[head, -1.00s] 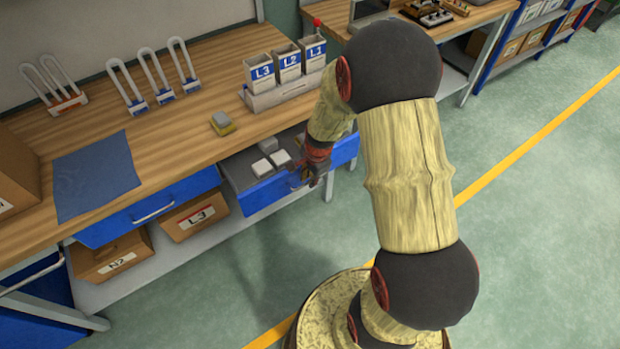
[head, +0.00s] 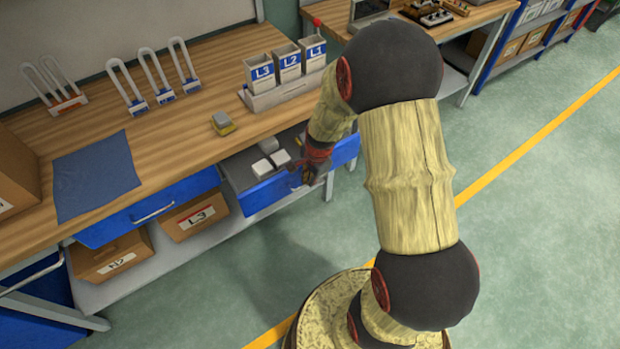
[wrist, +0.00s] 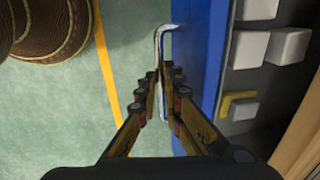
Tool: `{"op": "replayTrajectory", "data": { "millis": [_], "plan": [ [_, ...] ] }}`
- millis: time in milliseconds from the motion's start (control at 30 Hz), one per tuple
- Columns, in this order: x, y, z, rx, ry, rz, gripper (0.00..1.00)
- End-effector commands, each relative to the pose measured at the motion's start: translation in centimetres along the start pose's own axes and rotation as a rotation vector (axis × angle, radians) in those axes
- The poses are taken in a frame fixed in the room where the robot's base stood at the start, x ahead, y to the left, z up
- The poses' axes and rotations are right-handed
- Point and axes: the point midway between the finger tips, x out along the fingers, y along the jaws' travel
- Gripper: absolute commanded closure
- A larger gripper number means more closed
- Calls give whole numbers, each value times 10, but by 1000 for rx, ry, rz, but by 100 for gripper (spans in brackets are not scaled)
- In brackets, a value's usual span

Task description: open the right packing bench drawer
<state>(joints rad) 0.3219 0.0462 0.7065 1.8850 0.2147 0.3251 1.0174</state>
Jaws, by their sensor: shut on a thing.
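The right packing bench drawer (head: 262,193) has a blue front and stands pulled out from under the wooden bench top. White blocks (head: 266,163) show inside its grey tray. In the wrist view the blue drawer front (wrist: 202,60) runs up the middle, with its pale bar handle (wrist: 160,40) on the left side. My gripper (head: 308,180) is at the drawer front, and in the wrist view its fingers (wrist: 165,85) are shut on the handle. The gripped part of the handle is partly hidden by the fingers.
The left blue drawer (head: 150,208) is in line with the bench front. Labelled cardboard boxes (head: 195,215) sit on the shelf below. A rack with L1, L2 and L3 bins (head: 290,85) stands on the bench top. The green floor (head: 530,240) in front is clear.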

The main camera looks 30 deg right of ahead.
Motion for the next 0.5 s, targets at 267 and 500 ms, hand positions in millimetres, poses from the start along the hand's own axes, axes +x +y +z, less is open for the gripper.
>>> {"op": "replayTrajectory", "data": {
  "millis": [267,500],
  "plan": [
    [-11,54,-1,2,0,2,100],
    [-16,85,0,2,0,2,100]
  ]
}}
